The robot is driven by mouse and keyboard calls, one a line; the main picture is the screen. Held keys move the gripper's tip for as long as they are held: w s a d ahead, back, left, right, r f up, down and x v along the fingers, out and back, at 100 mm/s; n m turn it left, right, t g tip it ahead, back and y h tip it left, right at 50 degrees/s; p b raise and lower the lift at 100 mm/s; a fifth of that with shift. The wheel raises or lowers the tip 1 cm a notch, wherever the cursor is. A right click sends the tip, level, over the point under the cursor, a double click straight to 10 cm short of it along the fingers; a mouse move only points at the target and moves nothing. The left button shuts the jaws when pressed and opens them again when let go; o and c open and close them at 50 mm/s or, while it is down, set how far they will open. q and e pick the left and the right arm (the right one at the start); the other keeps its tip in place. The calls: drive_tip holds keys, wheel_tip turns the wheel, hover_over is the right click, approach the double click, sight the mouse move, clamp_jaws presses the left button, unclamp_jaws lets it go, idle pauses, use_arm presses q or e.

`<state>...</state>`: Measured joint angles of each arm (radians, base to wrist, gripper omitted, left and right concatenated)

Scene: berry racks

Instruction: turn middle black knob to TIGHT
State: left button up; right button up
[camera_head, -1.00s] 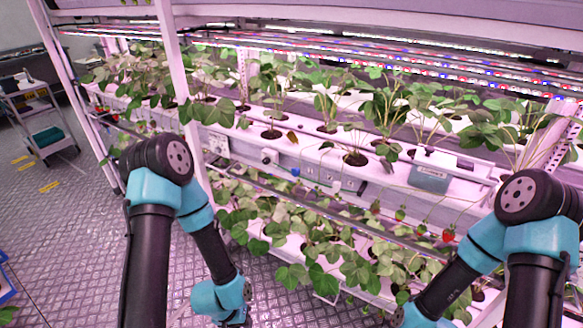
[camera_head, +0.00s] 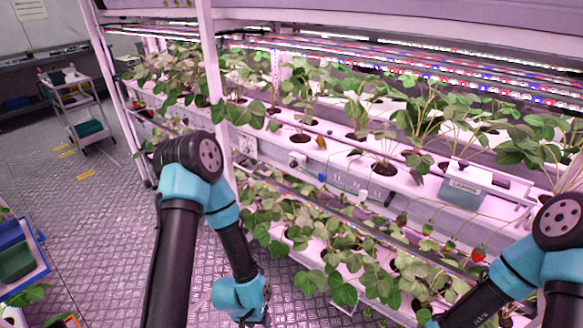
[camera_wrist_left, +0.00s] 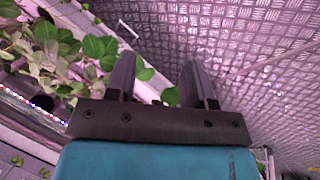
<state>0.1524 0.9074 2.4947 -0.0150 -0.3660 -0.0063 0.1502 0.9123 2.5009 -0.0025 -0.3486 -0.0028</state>
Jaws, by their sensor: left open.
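A small dark round knob (camera_head: 293,163) on a white fitting sits on the front face of the upper white planting channel (camera_head: 340,158). It is too small to read any marking or its setting, and I cannot tell whether it is the middle one. My left gripper hangs low in front of the rack, well below and left of this knob, mostly cut off at the bottom of the head view. In the left wrist view my left gripper (camera_wrist_left: 158,78) is open and empty, its two fingers apart above the floor and leaves. My right gripper is out of view.
Strawberry plants (camera_head: 345,265) fill the lower tier, with a red berry (camera_head: 478,254) at right. A grey box (camera_head: 465,188) hangs on the upper channel. A rack post (camera_head: 212,75) stands at left. A trolley (camera_head: 85,115) stands farther back. The floor left is mostly open.

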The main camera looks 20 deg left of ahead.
sight(292, 166)
use_arm(q)
drive_tip(key=shift+o, duration=0.5)
drive_tip(key=w+a+r+t, duration=0.1)
drive_tip(key=w+t, duration=0.1)
drive_tip(key=w, duration=0.3)
drive_tip(key=w+a+r+m+t, duration=0.1)
drive_tip(key=w+r+t, duration=0.1)
drive_tip(key=w, duration=0.4)
drive_tip(key=shift+w+a+r+t, duration=0.2)
drive_tip(key=shift+a+r+t, duration=0.1)
drive_tip(key=shift+a, duration=0.1)
drive_tip(key=w+a+r+m+t+h, duration=0.1)
drive_tip(key=w+a+r+m+t, duration=0.1)
drive_tip(key=w+r+t, duration=0.3)
drive_tip(key=w+a+r+m+t+h, duration=0.1)
drive_tip(key=w+a+r+t, duration=0.4)
drive_tip(key=w+r, duration=0.8)
wheel_tip(292, 166, up, 4)
drive_tip(key=shift+r+m+t, duration=0.15)
drive_tip(key=shift+m+t, duration=0.45)
drive_tip(key=shift+m, duration=0.3)
drive_tip(key=x, duration=1.7)
drive_tip(key=shift+w+d, duration=0.15)
drive_tip(key=shift+c, duration=0.4)
